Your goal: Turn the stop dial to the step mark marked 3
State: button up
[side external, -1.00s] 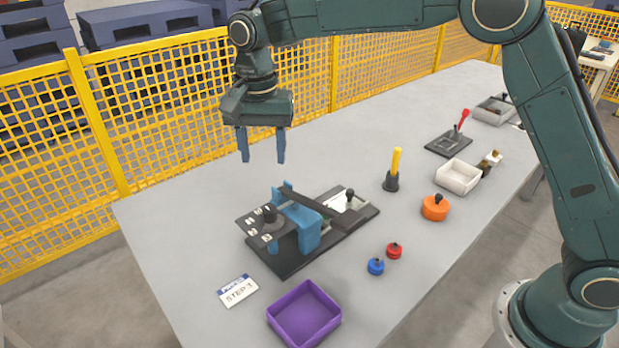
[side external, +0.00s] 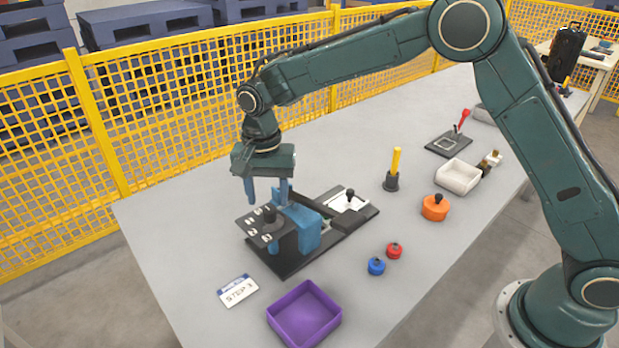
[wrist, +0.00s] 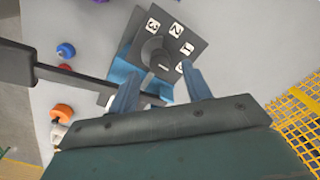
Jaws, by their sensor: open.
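The stop dial is a dark round knob (side external: 269,214) on a grey plate (side external: 248,229) with white numbered marks. In the wrist view the knob (wrist: 154,50) stands beside marks 3, 2, 1 and one more partly hidden near the right finger; a pale line on the knob's lower right side is too small to read surely. My gripper (side external: 267,202) is open, pointing down above and behind the dial. In the wrist view its fingers (wrist: 160,74) are spread apart, with the knob just beyond their tips and nothing held. A card (side external: 238,291) reading STEP 3 lies on the table.
A blue bracket (side external: 309,234) and a dark bar with a black-knobbed handle (side external: 350,196) stand close beside the dial. A purple tray (side external: 304,314), blue knob (side external: 376,266), red knob (side external: 393,250) and orange part (side external: 435,208) lie nearby. The table's left part is clear.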

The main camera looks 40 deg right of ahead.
aim_at(269, 210)
jog(key=shift+f, duration=1.75)
jog(key=c, duration=1)
